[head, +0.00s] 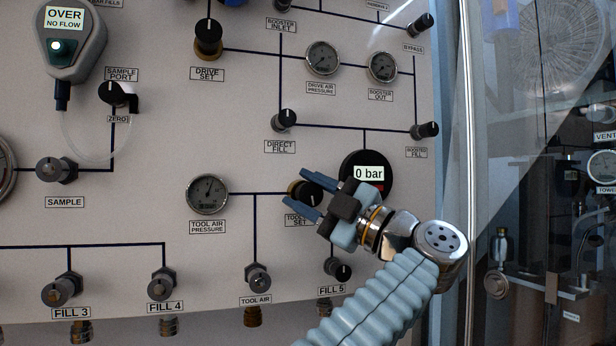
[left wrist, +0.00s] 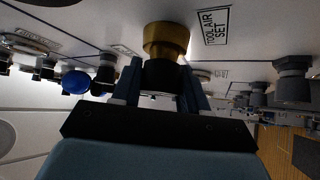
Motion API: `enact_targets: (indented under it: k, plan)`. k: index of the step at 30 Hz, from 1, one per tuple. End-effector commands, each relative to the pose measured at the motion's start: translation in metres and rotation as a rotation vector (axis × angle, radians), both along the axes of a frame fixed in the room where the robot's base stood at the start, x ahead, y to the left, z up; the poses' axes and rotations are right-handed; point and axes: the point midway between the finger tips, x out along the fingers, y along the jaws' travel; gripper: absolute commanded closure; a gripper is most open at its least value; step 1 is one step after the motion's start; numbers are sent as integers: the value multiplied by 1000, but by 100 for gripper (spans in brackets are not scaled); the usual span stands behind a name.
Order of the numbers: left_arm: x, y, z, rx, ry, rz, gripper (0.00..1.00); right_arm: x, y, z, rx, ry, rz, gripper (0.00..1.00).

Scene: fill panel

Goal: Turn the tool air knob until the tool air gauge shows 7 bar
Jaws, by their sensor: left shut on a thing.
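The tool air set knob (head: 307,192) is a black knob with a brass collar, partly hidden by my gripper. My left gripper (head: 305,193) is at the panel with its blue fingers on either side of the knob, shut on it. In the left wrist view the knob (left wrist: 163,75) sits between the two fingers, its brass collar towards the panel and the "TOOL AIR SET" label (left wrist: 215,27) beside it. The round tool air pressure gauge (head: 208,194) is left of the knob. Its needle points roughly upward; its numbers are too small to read. My right gripper is not in view.
A black round display (head: 369,173) reading "0 bar" is just behind my gripper. The direct fill knob (head: 284,120) is above, and the tool air valve (head: 257,276) and fill 5 valve (head: 338,270) are below. A glass panel edge (head: 466,150) stands at right.

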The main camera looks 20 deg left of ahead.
Motion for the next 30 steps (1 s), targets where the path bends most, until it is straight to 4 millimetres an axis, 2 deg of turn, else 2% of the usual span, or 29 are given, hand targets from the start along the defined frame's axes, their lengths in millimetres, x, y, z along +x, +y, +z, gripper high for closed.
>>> enact_targets:
  k: [1, 6, 23, 24, 28, 30]
  plan:
    - [0, 0, 3, -20, -11, 0, 87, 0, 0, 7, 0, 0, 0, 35]
    - [0, 0, 1, -64, -44, 0, 87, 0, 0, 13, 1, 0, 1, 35]
    - [0, 0, -1, -90, -61, 0, 87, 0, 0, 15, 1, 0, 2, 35]
    - [0, 0, -1, -90, -61, 0, 54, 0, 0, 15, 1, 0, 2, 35]
    - [0, 0, -1, -89, -61, 0, 34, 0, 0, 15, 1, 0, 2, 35]
    - [0, 0, -1, -89, -61, 0, 34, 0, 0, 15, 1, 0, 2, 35]
